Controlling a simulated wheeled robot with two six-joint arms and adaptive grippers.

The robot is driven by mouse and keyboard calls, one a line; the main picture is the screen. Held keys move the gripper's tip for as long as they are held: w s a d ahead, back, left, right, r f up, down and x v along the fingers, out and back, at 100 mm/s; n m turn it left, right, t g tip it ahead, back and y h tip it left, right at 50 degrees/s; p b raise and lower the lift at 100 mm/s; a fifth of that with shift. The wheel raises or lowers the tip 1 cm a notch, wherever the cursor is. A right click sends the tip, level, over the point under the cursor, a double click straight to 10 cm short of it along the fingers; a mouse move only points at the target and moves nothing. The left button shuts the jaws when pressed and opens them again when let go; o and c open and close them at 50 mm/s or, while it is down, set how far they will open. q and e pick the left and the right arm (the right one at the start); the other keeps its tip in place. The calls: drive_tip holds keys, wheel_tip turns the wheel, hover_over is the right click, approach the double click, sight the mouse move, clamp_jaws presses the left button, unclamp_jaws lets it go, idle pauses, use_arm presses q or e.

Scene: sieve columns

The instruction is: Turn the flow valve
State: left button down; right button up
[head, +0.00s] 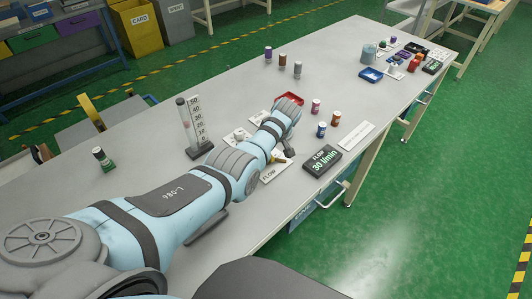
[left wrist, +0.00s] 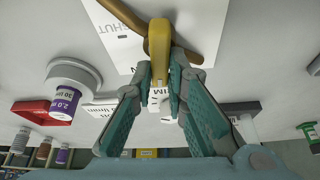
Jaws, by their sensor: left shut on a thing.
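The flow valve has a brass-yellow handle (left wrist: 159,42), which sits above a white card (left wrist: 118,28) with the word SHUT on it. My left gripper (left wrist: 166,62) is shut on this handle, with a finger on each side. In the head view, a bit of the brass valve (head: 279,160) shows below my left wrist beside a card marked FLOW (head: 268,175). My arm hides most of the valve and the gripper there. A black display (head: 322,161) reads FLOW 30 l/min. A clear flow tube with a 0 to 50 scale (head: 196,118) stands left of my arm. My right gripper is out of view.
A red tray (head: 290,98) lies just behind my wrist. Small capped jars, including a blue one (head: 321,130), stand to its right. A blue tray (head: 370,75) and more items are at the far end.

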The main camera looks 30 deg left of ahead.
use_arm(q)
drive_tip(key=shift+n+g+b, duration=0.3)
drive_tip(key=shift+n+b, duration=0.4)
drive_tip(key=shift+b, duration=0.05)
drive_tip(key=c, duration=1.6)
unclamp_jaws()
drive_tip(key=v, duration=1.2)
drive_tip(key=shift+s+d+f, duration=0.1)
drive_tip(key=shift+f, duration=0.05)
